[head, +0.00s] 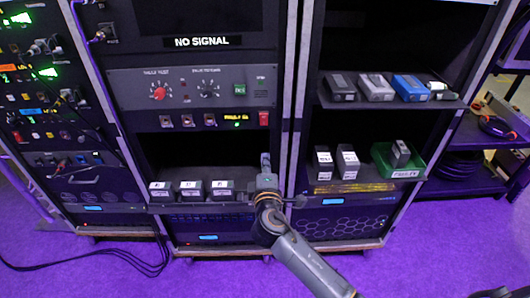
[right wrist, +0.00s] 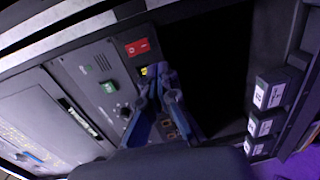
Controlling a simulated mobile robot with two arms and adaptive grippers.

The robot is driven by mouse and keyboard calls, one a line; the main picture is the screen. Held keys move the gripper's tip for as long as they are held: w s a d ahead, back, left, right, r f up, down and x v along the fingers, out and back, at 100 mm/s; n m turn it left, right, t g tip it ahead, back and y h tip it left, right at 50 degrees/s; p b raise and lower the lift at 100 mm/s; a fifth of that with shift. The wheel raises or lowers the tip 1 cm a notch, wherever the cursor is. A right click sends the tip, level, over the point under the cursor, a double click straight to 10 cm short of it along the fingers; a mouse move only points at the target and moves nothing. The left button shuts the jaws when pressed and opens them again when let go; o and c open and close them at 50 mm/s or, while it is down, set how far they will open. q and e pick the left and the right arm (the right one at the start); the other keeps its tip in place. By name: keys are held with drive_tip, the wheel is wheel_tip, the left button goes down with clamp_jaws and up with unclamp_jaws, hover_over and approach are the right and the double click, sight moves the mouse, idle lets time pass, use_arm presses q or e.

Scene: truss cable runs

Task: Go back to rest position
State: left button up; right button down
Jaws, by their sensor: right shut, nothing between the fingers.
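My right gripper (head: 266,162) is shut and empty. Its arm reaches up from the bottom of the head view, and the gripper is in front of the middle rack, near the right end of its open shelf bay. In the right wrist view the closed fingers (right wrist: 158,78) point toward the rack, overlapping the control panel (right wrist: 95,75) and the dark bay beside it. I cannot tell how far the fingertips are from the rack. My left gripper is not in view.
Several labelled boxes (head: 191,189) line the middle shelf left of the gripper. The right rack holds grey and blue boxes (head: 410,88) above, and a green bin (head: 384,163) below. Cables (head: 120,262) lie on the purple floor (head: 210,284), which is otherwise mostly clear in front.

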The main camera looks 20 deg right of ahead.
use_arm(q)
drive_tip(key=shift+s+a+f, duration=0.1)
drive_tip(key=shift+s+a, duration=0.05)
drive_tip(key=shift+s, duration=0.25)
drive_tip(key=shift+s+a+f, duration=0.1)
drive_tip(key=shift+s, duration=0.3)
use_arm(e)
drive_tip(key=shift+s+a+f, duration=0.15)
drive_tip(key=shift+s+a, duration=0.05)
drive_tip(key=shift+s, duration=0.5)
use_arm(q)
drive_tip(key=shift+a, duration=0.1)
